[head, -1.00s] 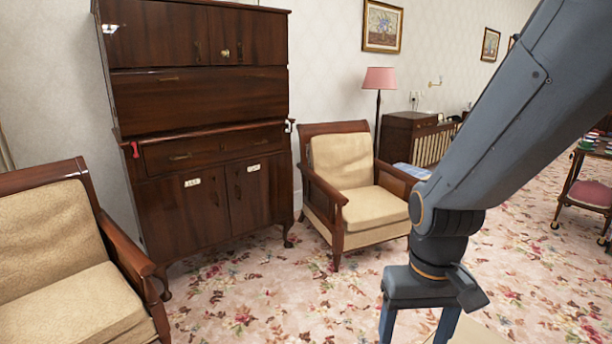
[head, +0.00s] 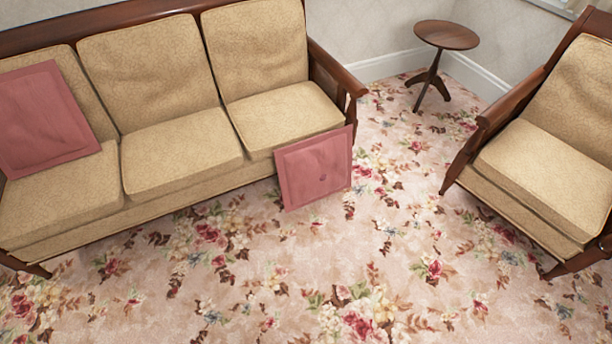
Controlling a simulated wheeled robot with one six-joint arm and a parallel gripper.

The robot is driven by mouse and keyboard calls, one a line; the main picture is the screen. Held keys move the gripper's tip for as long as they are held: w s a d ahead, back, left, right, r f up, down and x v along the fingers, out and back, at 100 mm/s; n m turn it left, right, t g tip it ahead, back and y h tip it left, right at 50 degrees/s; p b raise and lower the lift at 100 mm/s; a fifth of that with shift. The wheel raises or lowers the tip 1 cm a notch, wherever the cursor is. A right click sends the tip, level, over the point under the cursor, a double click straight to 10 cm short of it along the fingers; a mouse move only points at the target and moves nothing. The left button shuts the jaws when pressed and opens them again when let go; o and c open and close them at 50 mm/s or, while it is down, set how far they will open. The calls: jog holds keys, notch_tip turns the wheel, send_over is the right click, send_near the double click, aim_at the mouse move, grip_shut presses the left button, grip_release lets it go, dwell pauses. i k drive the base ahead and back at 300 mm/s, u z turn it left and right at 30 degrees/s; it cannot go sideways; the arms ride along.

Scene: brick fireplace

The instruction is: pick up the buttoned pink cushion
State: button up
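Two square pink cushions show in the head view. One pink cushion (head: 43,118) leans on the left seat of the sofa, against its backrest. The other pink cushion (head: 314,169) stands tilted on the carpet, leaning against the front right end of the sofa. It has a faint mark near its middle; I cannot tell whether that is a button, nor which cushion is buttoned. My gripper is out of view.
The beige three-seat sofa (head: 182,152) with a wooden frame fills the left. A beige armchair (head: 548,178) stands at the right. A small round wooden table (head: 446,36) is at the back. The flowered carpet (head: 250,270) in front is clear.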

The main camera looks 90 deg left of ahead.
aim_at(312, 170)
jog(key=u, duration=3.8)
jog(key=i, duration=1.75)
jog(key=z, duration=0.6)
jog(key=i, duration=0.5)
jog(key=z, duration=0.3)
